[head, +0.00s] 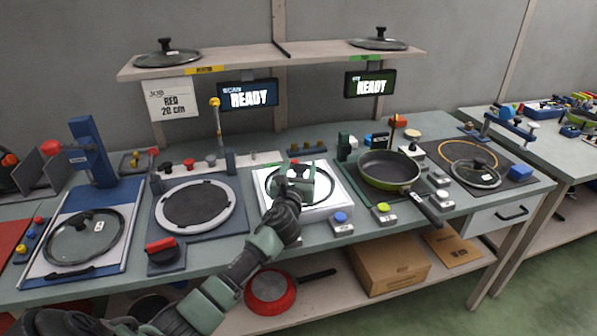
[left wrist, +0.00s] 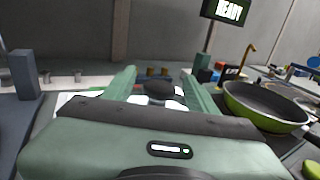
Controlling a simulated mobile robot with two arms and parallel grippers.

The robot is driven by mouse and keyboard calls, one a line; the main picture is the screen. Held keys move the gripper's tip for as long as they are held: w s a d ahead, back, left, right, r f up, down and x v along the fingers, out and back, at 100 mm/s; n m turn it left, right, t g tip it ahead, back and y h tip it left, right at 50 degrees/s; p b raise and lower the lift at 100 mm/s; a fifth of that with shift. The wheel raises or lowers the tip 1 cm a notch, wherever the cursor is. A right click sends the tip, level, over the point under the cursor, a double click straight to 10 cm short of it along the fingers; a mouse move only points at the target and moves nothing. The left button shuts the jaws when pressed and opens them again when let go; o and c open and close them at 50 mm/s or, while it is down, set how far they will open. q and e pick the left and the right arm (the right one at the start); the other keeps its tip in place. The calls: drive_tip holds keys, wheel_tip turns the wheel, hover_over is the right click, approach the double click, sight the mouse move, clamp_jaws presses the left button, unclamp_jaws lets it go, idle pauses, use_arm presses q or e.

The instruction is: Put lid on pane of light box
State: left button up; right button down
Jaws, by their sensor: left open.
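The light box (head: 343,194) is a white box with a pale top at the middle of the bench. A round glass lid (head: 325,187) with a dark rim is at its pane, partly hidden by my left gripper (head: 304,172). It looks flat on the pane, but I cannot tell whether it touches all round. In the left wrist view the open fingers of my left gripper (left wrist: 162,82) stand on either side of the lid's black knob (left wrist: 160,91), with gaps showing beside it. My right gripper is not in view.
A green pan (head: 390,170) stands right of the light box, its handle toward the front. A round dark plate (head: 198,205) lies to the left. Other glass lids lie on the left board (head: 84,237), the right mat (head: 475,174) and the shelf (head: 225,63).

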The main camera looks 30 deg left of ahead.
use_arm(q)
drive_tip(key=v, duration=1.2)
drive_tip(key=shift+s, duration=0.1)
